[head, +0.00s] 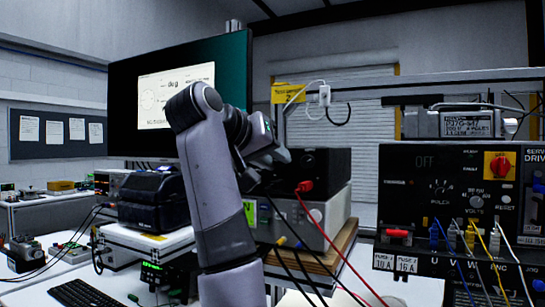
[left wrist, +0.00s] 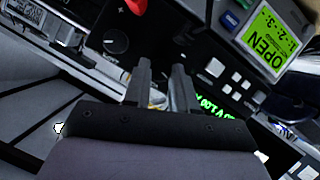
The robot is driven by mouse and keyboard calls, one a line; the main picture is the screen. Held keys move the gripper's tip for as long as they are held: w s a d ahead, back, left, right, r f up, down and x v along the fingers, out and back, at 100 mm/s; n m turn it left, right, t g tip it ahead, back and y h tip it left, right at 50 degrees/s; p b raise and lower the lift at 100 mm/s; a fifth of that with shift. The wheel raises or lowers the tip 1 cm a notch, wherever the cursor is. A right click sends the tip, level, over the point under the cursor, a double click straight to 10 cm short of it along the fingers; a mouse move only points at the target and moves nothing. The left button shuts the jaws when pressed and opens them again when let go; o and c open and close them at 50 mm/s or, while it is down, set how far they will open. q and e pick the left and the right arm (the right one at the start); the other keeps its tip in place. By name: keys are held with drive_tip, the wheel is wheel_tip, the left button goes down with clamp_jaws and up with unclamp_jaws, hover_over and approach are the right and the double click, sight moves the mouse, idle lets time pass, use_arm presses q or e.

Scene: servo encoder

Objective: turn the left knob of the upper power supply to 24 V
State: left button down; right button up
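The upper power supply (head: 328,165) is a black box on top of a pale lower unit. One of its dark round knobs shows at the right in the head view and another, with a white mark, in the left wrist view (left wrist: 115,42). My left gripper (left wrist: 161,68) is at the supply's left front, in front of its black panel; its fingers are apart. I cannot make out a knob between the fingertips, and the contact is hidden. In the head view my wrist covers the supply's left part. Green digits (left wrist: 214,109) are partly hidden behind one finger. My right gripper is not in view.
A red plug (head: 304,187) with cables hangs from the supply front. The pale lower unit (head: 335,212) stands on a wooden shelf. A monitor (head: 232,75) is behind my arm. A black servo drive panel (head: 420,190) with wired sockets stands at the right.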

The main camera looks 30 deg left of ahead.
use_arm(q)
drive_tip(key=n+h, duration=0.2)
drive_tip(key=shift+a+n, duration=0.15)
drive_tip(key=shift+n, duration=0.25)
drive_tip(key=shift+a+f+n+t+h, duration=0.15)
drive_tip(key=shift+n+t+h, duration=0.5)
drive_tip(key=shift+n, duration=0.75)
drive_tip(key=c, duration=0.9)
unclamp_jaws()
